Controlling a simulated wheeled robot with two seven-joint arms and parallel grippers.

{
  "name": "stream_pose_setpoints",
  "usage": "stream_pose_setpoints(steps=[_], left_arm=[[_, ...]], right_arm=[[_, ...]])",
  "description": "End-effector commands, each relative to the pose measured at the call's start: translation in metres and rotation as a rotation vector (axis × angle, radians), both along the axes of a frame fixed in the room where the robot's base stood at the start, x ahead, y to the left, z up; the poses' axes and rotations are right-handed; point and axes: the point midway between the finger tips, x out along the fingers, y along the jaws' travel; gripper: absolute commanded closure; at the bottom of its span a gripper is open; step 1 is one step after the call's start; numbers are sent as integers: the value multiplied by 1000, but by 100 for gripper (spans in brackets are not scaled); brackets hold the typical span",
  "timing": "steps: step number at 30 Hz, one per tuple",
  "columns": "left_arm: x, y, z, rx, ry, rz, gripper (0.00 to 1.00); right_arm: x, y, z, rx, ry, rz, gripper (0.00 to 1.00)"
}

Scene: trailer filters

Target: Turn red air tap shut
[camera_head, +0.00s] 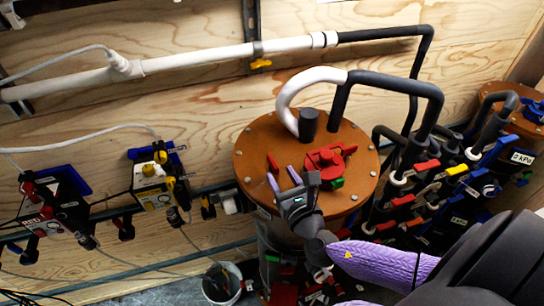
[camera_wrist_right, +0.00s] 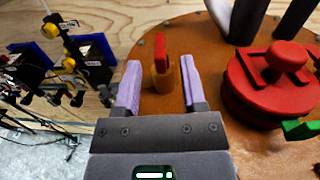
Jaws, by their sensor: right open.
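The red air tap (camera_head: 272,162) is a small upright red handle on a brass-coloured base, on the left part of a round orange-brown lid (camera_head: 258,143). In the right wrist view the red tap (camera_wrist_right: 160,60) shows between the two purple fingers of my right gripper (camera_wrist_right: 160,78). The fingers are apart, one on each side of it, with visible gaps, so it is not gripped. In the head view my right gripper (camera_head: 283,176) reaches over the lid from the lower right. How deep the fingers sit around the tap is hard to tell. My left gripper is not in view.
A large red cap (camera_head: 325,163) with a green piece (camera_head: 337,183) sits on the lid, right of the tap. A dark stub (camera_head: 308,122) and thick bent pipes (camera_head: 400,84) rise behind. Several red-handled valves stand right. A white bucket (camera_head: 221,284) is below.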

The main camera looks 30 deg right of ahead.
Motion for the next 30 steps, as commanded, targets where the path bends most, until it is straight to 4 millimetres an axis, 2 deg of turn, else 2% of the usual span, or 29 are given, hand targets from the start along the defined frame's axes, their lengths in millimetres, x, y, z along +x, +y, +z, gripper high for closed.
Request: stream_pose_setpoints(steps=[3, 9, 19, 26, 27, 30], left_arm=[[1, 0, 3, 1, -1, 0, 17], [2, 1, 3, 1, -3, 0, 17], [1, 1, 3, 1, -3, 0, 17], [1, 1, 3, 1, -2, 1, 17], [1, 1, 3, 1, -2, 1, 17], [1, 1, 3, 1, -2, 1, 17]], right_arm=[[26, -4, 2, 3, -3, -2, 47], [52, -8, 0, 5, -1, -2, 47], [56, -8, 0, 7, 0, -2, 47], [56, -8, 0, 7, 0, -2, 96], [56, -8, 0, 7, 0, -2, 100], [56, -8, 0, 7, 0, -2, 100]])
